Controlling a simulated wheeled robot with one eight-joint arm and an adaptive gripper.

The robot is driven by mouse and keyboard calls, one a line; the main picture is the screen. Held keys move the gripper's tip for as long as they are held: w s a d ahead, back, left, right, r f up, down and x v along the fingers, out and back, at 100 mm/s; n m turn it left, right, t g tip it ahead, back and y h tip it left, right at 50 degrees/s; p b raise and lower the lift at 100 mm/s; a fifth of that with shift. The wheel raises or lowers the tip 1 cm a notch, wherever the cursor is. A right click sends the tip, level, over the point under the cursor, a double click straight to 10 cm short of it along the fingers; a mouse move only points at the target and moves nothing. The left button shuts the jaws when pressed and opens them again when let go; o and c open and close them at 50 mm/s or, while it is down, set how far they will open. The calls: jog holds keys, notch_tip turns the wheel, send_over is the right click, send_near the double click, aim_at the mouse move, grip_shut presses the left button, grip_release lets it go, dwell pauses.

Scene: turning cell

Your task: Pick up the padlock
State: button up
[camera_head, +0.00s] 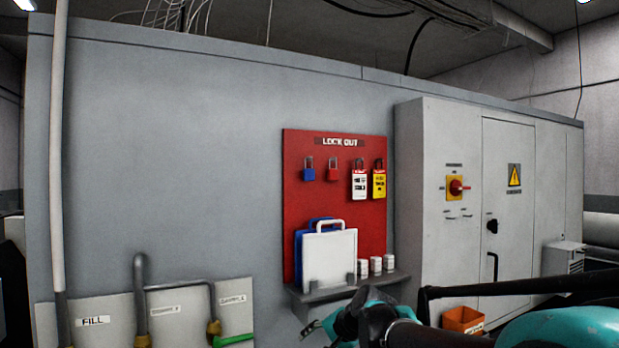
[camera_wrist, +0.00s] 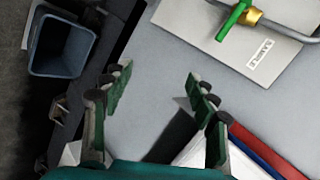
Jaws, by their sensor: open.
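A blue padlock (camera_head: 309,174) and a red padlock (camera_head: 333,174) hang side by side on the red lockout board (camera_head: 290,200) in the head view. The frames do not show which one is the task's padlock. My gripper (camera_wrist: 158,84) is open in the wrist view, with nothing between its fingers. In the head view, it is low in front of the shelf, below the padlocks and apart from them. Neither padlock shows in the wrist view.
White and yellow tags (camera_head: 379,184) hang beside the padlocks. A shelf (camera_head: 325,294) below holds white and blue boards (camera_head: 330,258) and small white containers (camera_head: 376,264). A grey cabinet (camera_head: 430,250) juts out at right. A green valve handle (camera_wrist: 232,22) and blue-grey bin (camera_wrist: 60,50) show in the wrist view.

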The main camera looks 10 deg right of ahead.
jog(key=w+d+r+m+t, duration=0.3)
jog(key=r+m, duration=0.5)
jog(key=r, duration=0.7)
jog(key=w+d+r+m+t, duration=0.25)
jog(key=w+r+m, duration=0.35)
jog(key=r, duration=0.9)
jog(key=w+d+r+m+t, duration=0.3)
jog(key=r+m, duration=0.6)
jog(key=r, duration=0.7)
jog(key=shift+t+y, duration=0.3)
jog(key=shift+t, duration=0.15)
jog(key=x, duration=1.1)
jog(key=a+x, duration=0.1)
jog(key=x, duration=0.4)
jog(key=shift+a+f, duration=0.15)
jog(key=shift+f, duration=0.15)
jog(key=shift+c, duration=0.2)
jog(key=c, duration=1.3)
jog(key=shift+o, duration=0.2)
jog(key=shift+r, duration=0.15)
